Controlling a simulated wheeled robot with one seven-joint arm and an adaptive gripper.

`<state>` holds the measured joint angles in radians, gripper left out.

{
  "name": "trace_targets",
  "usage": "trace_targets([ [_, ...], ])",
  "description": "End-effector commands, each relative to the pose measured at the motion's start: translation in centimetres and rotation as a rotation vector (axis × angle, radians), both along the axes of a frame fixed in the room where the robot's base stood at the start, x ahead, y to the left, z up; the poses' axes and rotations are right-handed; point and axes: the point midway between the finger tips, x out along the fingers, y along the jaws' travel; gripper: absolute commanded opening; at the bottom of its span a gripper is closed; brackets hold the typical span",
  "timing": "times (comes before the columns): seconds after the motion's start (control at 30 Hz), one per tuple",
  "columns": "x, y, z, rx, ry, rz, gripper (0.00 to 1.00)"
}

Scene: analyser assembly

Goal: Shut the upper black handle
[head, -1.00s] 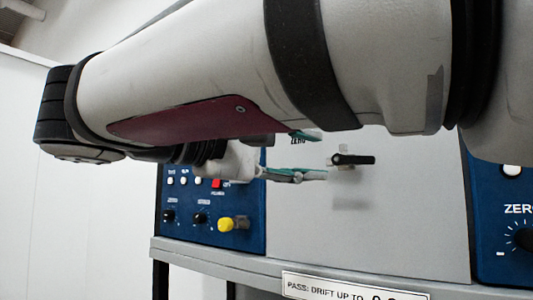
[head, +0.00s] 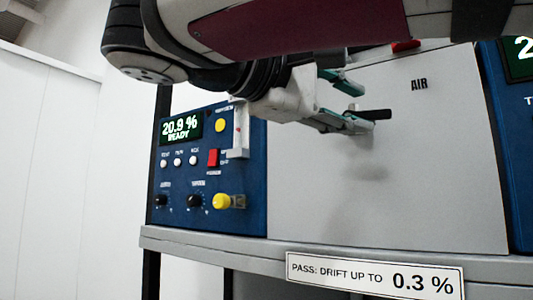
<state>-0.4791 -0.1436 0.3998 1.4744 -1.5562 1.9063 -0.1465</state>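A black handle (head: 376,114) stands out from the grey front panel (head: 440,170). Its bar lies about level, and its left end is hidden behind my gripper. My gripper (head: 348,103) reaches in from the upper left, open, with one teal-padded finger above the bar's height and the other just below it. The lower fingertip overlaps the handle in the picture; I cannot tell whether they touch. No other black handle shows on this panel, whose upper part is covered by my arm.
A red part (head: 406,46) shows under my arm. A blue panel (head: 251,185) with a display, buttons and a yellow knob (head: 221,201) is at left. A grey ledge (head: 260,250) carries a drift sign (head: 375,276).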

Motion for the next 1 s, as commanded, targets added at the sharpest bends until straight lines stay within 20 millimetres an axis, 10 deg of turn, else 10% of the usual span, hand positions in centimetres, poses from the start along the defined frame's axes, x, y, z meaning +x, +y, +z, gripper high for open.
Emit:
trace_targets([
  [0.33,2.7,-4.8,0.0,0.001,-0.001,-0.002,0.33],
  [0.77,3.4,-5.8,-0.1,0.001,-0.001,0.0,0.33],
  [1.0,3.4,-5.7,-0.1,0.001,-0.001,0.0,0.0],
])
